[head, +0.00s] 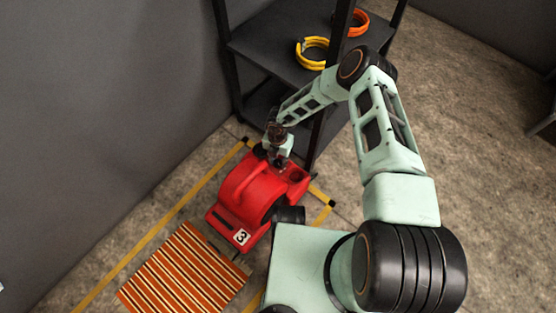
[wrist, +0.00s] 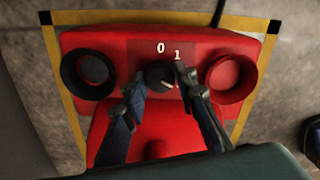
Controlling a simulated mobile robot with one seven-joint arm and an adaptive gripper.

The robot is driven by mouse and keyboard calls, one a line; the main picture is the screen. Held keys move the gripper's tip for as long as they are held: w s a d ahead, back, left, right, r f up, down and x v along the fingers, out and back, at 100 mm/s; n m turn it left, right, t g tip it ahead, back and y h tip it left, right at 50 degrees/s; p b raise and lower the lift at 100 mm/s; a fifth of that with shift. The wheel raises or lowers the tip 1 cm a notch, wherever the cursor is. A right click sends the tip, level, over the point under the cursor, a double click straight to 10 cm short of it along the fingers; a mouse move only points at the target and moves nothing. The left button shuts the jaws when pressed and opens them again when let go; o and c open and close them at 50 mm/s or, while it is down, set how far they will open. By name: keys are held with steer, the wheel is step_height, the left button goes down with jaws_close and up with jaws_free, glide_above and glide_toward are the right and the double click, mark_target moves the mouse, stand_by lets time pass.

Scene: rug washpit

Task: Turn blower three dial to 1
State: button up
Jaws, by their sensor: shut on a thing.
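The red blower (head: 255,192) stands on the floor with a white tag marked 3 (head: 241,236) on its side. In the wrist view, its black dial (wrist: 159,74) sits in the middle of the red top panel (wrist: 115,43), below the white marks 0 and 1. The 1 is to the right of the 0. My gripper (wrist: 160,80) has one finger on each side of the dial and is shut on it. A small light mark shows low on the dial, but which number the dial points to is not clear. In the head view, my gripper (head: 273,157) hides the dial.
Two round recesses, a black-rimmed one (wrist: 88,73) and a red one (wrist: 231,78), flank the dial. Yellow tape (head: 160,231) marks the floor. A striped rug (head: 184,271) lies beside the blower. A dark shelf (head: 270,47) with yellow and orange rings stands behind.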

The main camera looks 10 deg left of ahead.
steer(key=n+b, duration=0.1)
steer(key=n, duration=0.7)
steer(key=shift+b, duration=0.4)
steer(key=n, duration=0.3)
steer(key=shift+n, duration=0.3)
steer(key=shift+n+b, duration=0.45)
steer(key=shift+n, duration=1.35)
steer(key=o, duration=0.9)
